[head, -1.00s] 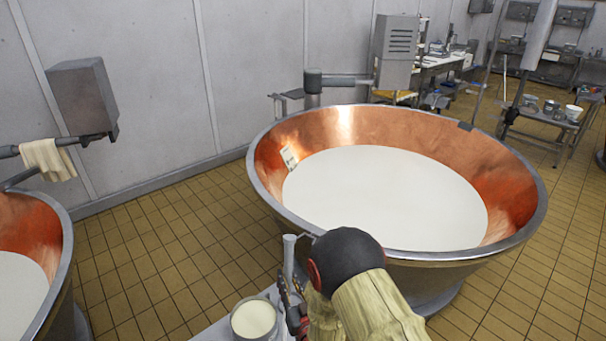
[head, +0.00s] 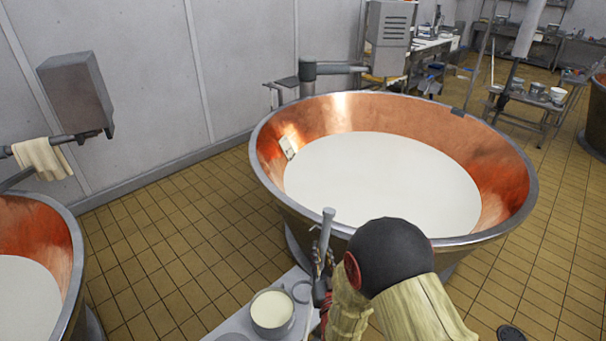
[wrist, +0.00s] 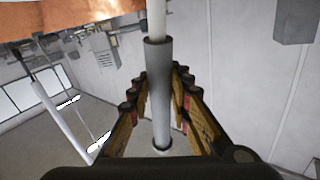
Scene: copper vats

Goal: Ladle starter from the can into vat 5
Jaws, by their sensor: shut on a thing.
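My gripper (head: 322,268) is shut on a grey rod-like handle (head: 327,228), probably the ladle's. It stands nearly upright between the can and the near side of the vat. In the wrist view the handle (wrist: 159,85) runs between both fingers, with a thinner pale shaft beyond it. The ladle's bowl cannot be made out. The can (head: 272,328), full of creamy starter (head: 271,309), stands on a pale stand left of my gripper. The large copper vat (head: 400,112) ahead holds white liquid (head: 385,180). A small pale tag (head: 288,147) is on its inner wall; its number is unreadable.
A small round grey shape (head: 301,291) is beside the can on the stand (head: 236,326). Another copper vat (head: 38,225) is at left, below a grey box (head: 77,95) and hanging cloth (head: 42,158). Tiled floor (head: 165,240) lies open between the vats.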

